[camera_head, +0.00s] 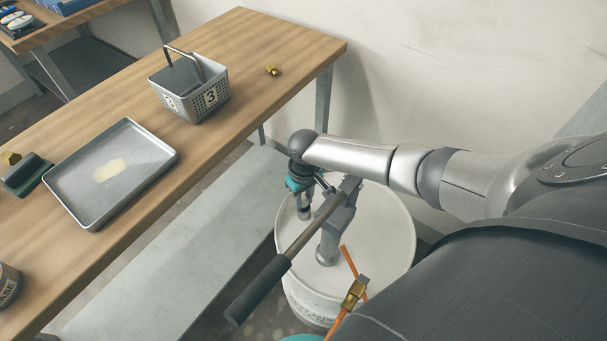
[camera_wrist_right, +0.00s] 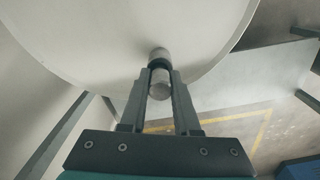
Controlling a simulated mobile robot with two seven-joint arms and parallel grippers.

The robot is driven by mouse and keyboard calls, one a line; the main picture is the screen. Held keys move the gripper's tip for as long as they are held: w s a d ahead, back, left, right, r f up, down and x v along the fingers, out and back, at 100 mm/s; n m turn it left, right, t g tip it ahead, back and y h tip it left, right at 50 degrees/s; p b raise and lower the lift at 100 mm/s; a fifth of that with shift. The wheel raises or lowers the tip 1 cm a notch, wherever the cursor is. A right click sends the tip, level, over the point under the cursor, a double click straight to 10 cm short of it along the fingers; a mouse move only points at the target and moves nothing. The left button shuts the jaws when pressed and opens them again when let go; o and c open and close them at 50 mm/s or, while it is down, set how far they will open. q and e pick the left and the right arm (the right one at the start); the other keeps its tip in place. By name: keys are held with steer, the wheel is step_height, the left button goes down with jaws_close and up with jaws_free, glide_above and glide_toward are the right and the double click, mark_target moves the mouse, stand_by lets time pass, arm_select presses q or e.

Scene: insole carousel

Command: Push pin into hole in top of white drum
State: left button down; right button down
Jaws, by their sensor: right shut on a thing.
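The white drum (camera_head: 382,225) stands on the floor beside the bench, with a grey lever pump (camera_head: 328,245) on its lid. My right gripper (camera_head: 304,212) points down over the left part of the lid, beside the pump. In the right wrist view my right gripper (camera_wrist_right: 161,72) is shut on a short grey metal pin (camera_wrist_right: 160,92), held between the fingertips. The white lid (camera_wrist_right: 110,35) fills the top of that view behind the pin. I cannot tell whether the pin touches the lid. I cannot make out the hole. My left gripper is not in view.
The pump's long lever with black grip (camera_head: 258,291) sticks out toward the front left, close to my right gripper. An orange hose with a brass fitting (camera_head: 353,293) is at the drum's front. The wooden bench (camera_head: 225,150) holds a metal tray (camera_head: 75,192) and a grey basket (camera_head: 190,103).

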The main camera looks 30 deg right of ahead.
steer(key=shift+f, duration=0.25)
steer(key=c, duration=0.6)
jaws_free()
steer(key=shift+o, duration=0.2)
